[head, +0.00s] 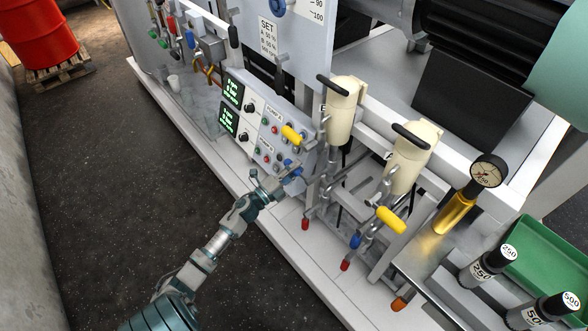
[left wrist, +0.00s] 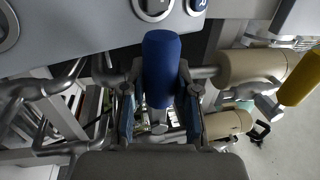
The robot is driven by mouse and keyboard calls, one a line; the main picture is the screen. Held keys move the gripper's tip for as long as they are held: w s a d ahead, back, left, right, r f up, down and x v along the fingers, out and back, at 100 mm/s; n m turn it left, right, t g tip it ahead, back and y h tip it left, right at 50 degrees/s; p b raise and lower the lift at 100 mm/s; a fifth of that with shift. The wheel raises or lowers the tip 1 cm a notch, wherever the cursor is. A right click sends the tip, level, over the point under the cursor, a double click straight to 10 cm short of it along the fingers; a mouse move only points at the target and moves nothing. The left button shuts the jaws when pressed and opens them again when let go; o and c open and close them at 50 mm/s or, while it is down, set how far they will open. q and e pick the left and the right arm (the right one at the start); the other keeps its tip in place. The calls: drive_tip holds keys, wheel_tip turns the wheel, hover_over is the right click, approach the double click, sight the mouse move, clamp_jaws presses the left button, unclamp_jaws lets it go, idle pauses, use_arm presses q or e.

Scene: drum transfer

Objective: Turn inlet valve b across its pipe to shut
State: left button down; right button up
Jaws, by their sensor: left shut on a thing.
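A blue valve handle (left wrist: 161,68) stands upright in the left wrist view, between the two fingers of my left gripper (left wrist: 160,108). Its grey stem shows below the blue grip. Grey pipe (left wrist: 205,72) shows on both sides of it; I cannot tell for sure which pipe belongs to this valve. In the head view my left gripper (head: 287,173) is shut on this blue handle, below the left cream canister (head: 342,112). The fingers hide part of the handle there. I cannot read a valve label. My right gripper is not in view.
A yellow handle (head: 292,135) sits close above my left gripper. A control panel (head: 262,125) with knobs and buttons is behind it. Another yellow handle (head: 390,219), a blue one (head: 355,241) and red ones are to the right. Floor (head: 110,170) is clear at left.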

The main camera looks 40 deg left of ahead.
use_arm(q)
drive_tip(key=shift+d+f, duration=0.2)
drive_tip(key=shift+d, duration=0.15)
drive_tip(key=c, duration=1)
unclamp_jaws()
drive_tip(key=shift+o, duration=0.8)
drive_tip(key=shift+d+r, duration=0.15)
drive_tip(key=shift+r, duration=0.05)
drive_tip(key=shift+s+f, duration=0.15)
drive_tip(key=shift+s, duration=0.1)
drive_tip(key=v, duration=1.1)
drive_tip(key=shift+s, duration=0.2)
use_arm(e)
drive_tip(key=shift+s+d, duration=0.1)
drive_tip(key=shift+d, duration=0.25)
use_arm(q)
drive_tip(key=shift+a+f, duration=0.1)
drive_tip(key=shift+a, duration=0.15)
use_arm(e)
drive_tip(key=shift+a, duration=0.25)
